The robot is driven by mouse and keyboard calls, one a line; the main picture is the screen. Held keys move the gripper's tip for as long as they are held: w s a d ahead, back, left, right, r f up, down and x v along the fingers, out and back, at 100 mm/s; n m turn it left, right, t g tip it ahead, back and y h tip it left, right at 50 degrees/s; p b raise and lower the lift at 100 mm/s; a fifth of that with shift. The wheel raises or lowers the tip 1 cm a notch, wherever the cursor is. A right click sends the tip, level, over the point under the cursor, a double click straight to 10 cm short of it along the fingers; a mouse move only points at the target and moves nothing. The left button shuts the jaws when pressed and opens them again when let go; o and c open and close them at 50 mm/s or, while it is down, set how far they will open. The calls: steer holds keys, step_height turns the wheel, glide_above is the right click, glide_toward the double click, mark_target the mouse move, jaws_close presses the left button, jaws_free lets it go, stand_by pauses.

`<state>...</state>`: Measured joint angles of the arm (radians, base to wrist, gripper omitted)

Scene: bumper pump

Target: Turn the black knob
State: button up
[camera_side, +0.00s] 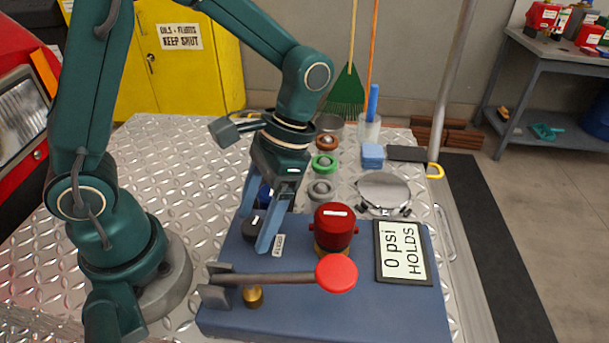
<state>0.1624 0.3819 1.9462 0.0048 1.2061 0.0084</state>
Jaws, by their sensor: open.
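The black knob (251,229) sits on the left part of the blue pump base (390,312), with a small white label beside it. My gripper (256,232) points down over the knob with its blue fingers apart. One fingertip is at the knob's near right side and the other is behind it on the far left. The near finger covers part of the knob, and I cannot tell whether either finger touches it.
A red cap with a white mark (336,230) stands right of my gripper. A lever with a red ball (337,274) lies across the front. Colored rings (324,165) and a round metal dish (384,190) are behind.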

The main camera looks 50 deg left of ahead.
jaws_close()
steer(key=m+y, duration=0.1)
steer(key=m, duration=0.3)
steer(key=shift+d+t, duration=0.15)
steer(key=shift+t, duration=0.15)
steer(key=m+y, duration=0.1)
steer(key=m, duration=0.1)
steer(key=m+t, duration=0.1)
steer(key=m, duration=0.1)
steer(key=shift+s+d+m+y, duration=0.1)
steer(key=shift+m+y, duration=0.2)
steer(key=shift+y, duration=0.1)
steer(key=m+t, duration=0.1)
steer(key=m, duration=0.2)
steer(key=shift+s+y, duration=0.1)
steer(key=shift+y, duration=0.3)
steer(key=shift+m+t, duration=0.9)
steer(key=shift+m, duration=1.2)
steer(key=shift+s, duration=0.1)
